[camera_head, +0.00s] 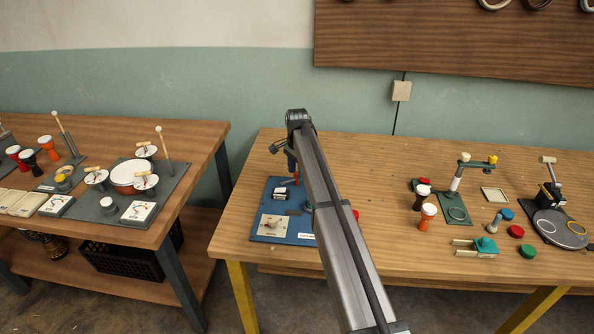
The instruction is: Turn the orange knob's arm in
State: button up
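A blue board (262,237) lies at the left end of the right table. A small orange part (292,181) shows at its back, close beside my arm; I cannot tell whether it is the orange knob or its arm.
A small red piece (355,214) shows right of my arm. Farther right stand goblet drums (428,215), a green stand (456,214) and a dark round base (560,228). The left table (190,133) holds more drums. The table middle is mostly clear.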

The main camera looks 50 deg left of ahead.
grip_shut()
jog(key=shift+n, duration=0.4)
jog(key=n, duration=0.7)
jog(key=shift+n, duration=0.3)
jog(key=n, duration=0.3)
jog(key=shift+n, duration=2.2)
